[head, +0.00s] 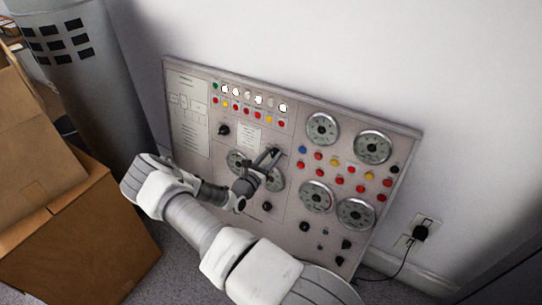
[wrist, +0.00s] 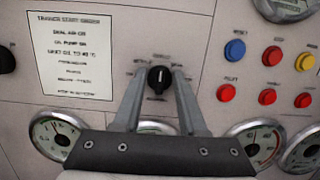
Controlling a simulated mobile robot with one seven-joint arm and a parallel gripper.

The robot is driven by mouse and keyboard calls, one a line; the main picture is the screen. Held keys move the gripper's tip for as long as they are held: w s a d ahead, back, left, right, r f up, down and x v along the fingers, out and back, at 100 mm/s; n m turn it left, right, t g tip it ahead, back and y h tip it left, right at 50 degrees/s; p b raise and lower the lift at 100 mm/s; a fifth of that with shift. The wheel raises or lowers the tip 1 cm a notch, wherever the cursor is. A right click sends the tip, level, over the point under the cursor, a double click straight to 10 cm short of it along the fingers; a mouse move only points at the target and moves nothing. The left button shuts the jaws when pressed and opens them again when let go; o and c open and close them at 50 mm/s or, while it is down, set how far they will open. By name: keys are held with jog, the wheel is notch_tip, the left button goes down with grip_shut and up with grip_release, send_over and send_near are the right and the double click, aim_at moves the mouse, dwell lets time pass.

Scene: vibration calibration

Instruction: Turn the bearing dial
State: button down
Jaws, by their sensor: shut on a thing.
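The control panel (head: 290,125) leans against the wall, and my gripper (head: 271,153) reaches to its middle. In the wrist view a black dial knob (wrist: 159,80) with a light pointer mark, about upright, sits between the fingertips of my gripper (wrist: 159,76). One finger is on each side of the knob, and the gripper is shut on it. Small labels ring the knob, too blurred to read fully. In the head view my fingers hide this knob.
Round gauges (head: 322,128) and coloured buttons (head: 340,170) surround the spot. A printed sheet (wrist: 72,52) is left of the knob. A cardboard box (head: 90,240) and a grey cylinder (head: 85,75) stand left. A plugged outlet (head: 421,231) is at right.

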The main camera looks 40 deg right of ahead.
jog(key=n+t+p, duration=0.1)
jog(key=n+p, duration=0.2)
jog(key=n, duration=0.2)
jog(key=shift+r+y, duration=0.15)
jog(key=shift+y, duration=0.25)
jog(key=shift+n+t+y+p, duration=0.4)
jog(key=shift+n+p, duration=0.85)
jog(key=shift+n, duration=1.05)
jog(key=shift+f+n, duration=0.2)
jog(key=shift+n, duration=0.1)
jog(key=shift+c, duration=2.3)
grip_release()
jog(key=shift+a, duration=0.1)
jog(key=p+v, duration=0.3)
jog(key=v, duration=1.4)
jog(key=shift+s, duration=0.15)
jog(key=shift+a+r, duration=0.1)
